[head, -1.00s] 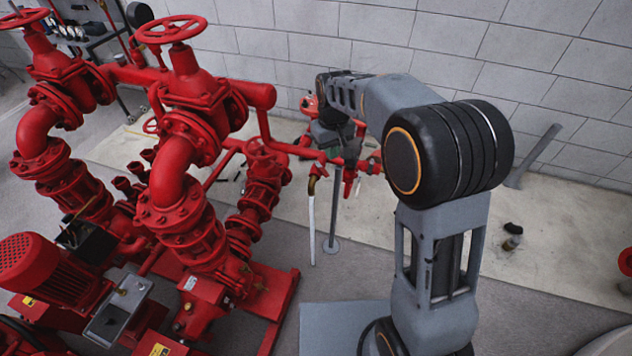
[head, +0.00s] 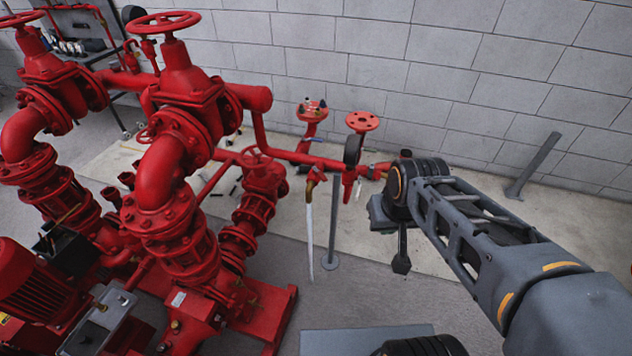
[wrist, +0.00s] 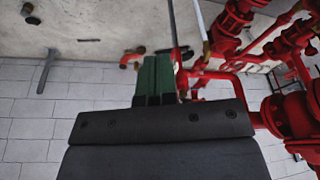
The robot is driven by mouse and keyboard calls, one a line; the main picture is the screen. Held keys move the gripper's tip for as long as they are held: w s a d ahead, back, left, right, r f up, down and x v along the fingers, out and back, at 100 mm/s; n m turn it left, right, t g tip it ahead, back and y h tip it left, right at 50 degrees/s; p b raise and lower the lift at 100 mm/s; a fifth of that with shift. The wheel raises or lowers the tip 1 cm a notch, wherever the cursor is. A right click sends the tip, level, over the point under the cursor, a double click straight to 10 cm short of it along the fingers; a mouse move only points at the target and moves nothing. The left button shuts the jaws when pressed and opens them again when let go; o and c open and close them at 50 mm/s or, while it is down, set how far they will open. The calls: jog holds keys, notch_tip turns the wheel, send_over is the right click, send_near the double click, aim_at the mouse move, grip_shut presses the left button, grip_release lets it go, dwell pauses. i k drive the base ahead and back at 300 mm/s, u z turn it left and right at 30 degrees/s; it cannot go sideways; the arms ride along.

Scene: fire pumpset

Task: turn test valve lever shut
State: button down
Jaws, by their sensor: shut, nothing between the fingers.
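The red test pipe (head: 330,158) runs out right from the pump set in the head view. A small brass-coloured valve part (head: 318,176) sits on it above a thin white hanging tube (head: 309,228); which small piece is the lever I cannot tell. My gripper (wrist: 157,62) shows in the wrist view with its green fingers together and nothing between them. In the head view my wrist is just right of the pipe's end, apart from the brass part, and the fingers are not clear. The brass part also shows in the wrist view (wrist: 206,48), right of the fingers.
Big red valves with handwheels (head: 170,20) and pumps fill the left. A red flange top (head: 362,121) and another red fitting (head: 313,110) rise behind the pipe. A grey post (head: 333,220) stands under it. A slanted grey post (head: 535,165) stands right, before the block wall.

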aim_at(321, 175)
jog(key=i, duration=0.45)
jog(key=u, duration=1.9)
